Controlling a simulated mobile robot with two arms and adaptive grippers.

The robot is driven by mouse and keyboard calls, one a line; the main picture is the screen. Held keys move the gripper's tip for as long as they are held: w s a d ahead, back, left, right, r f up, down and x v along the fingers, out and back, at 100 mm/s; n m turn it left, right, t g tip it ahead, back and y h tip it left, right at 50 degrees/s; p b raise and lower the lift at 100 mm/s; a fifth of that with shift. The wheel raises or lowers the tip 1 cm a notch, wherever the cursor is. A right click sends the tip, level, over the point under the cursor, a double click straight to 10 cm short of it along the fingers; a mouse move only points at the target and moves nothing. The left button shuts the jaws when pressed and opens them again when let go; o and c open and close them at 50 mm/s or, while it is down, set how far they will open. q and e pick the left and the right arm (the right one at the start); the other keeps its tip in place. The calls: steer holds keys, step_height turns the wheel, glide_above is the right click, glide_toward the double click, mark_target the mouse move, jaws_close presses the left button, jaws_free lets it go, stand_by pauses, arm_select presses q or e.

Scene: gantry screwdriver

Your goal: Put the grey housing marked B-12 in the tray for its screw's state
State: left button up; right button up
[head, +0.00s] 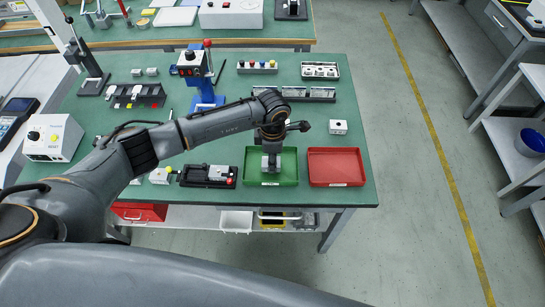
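My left gripper (271,163) points down over the green tray (289,177) near the table's front edge. Its fingers are small and seen from above. I cannot tell whether they are open or shut, or whether the grey shape at their tips is a housing. The red tray (336,168) stands just right of the green one and looks empty. A small light grey housing (338,127) sits alone on the table behind the red tray. No B-12 mark is readable. My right gripper is not in view.
A black fixture (208,175) with a grey part lies left of the green tray. The green table (353,100) is clear around the lone housing.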

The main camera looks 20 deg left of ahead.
arm_select(q)
steer(key=shift+f, duration=0.15)
steer(key=o, duration=1.1)
steer(key=shift+o, duration=0.2)
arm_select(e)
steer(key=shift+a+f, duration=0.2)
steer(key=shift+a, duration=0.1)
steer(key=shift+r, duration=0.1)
arm_select(q)
steer(key=shift+r, duration=0.35)
step_height(320, 180, up, 12)
steer(key=b, duration=0.2)
steer(key=shift+f, duration=0.15)
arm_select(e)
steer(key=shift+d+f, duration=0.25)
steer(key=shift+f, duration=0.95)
